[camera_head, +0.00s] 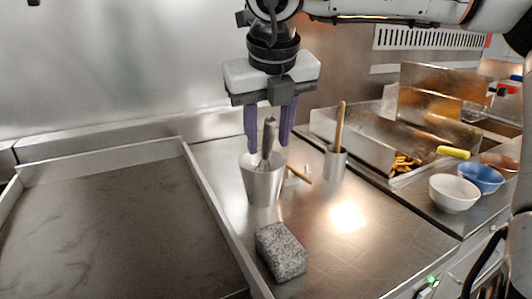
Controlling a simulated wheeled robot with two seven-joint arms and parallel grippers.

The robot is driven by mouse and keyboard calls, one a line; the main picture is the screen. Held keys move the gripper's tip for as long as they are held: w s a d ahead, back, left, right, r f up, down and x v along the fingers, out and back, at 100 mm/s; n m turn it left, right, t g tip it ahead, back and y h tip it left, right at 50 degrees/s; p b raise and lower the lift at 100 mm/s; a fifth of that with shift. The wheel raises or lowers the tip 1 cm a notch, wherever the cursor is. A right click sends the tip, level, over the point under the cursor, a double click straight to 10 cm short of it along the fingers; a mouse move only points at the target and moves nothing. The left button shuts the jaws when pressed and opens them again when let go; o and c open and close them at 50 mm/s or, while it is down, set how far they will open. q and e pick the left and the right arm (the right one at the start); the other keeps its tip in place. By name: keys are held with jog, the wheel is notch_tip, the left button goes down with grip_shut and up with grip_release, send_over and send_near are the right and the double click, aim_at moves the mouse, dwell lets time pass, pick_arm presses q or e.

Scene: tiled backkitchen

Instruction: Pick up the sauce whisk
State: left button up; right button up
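The sauce whisk (268,138) stands in a metal cup (262,187) on the steel counter, its grey handle pointing up and its wires partly hidden inside the cup. My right gripper (269,138) points down above the cup. Its two purple fingers are apart, one on each side of the whisk handle in the picture, with a visible gap on both sides. I cannot tell whether the handle is exactly between them in depth. My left gripper is not in view.
A second metal cup (335,164) holds a wooden-handled tool (340,125). A grey speckled block (281,252) lies in front. A flat griddle (110,230) with a raised rim is at left. A fryer tray (365,150), white bowl (454,193) and blue bowl (482,178) are at right.

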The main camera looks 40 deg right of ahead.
jog(key=shift+x, duration=0.85)
jog(key=shift+w, duration=0.1)
grip_shut()
jog(key=shift+r, duration=0.1)
jog(key=shift+r, duration=0.1)
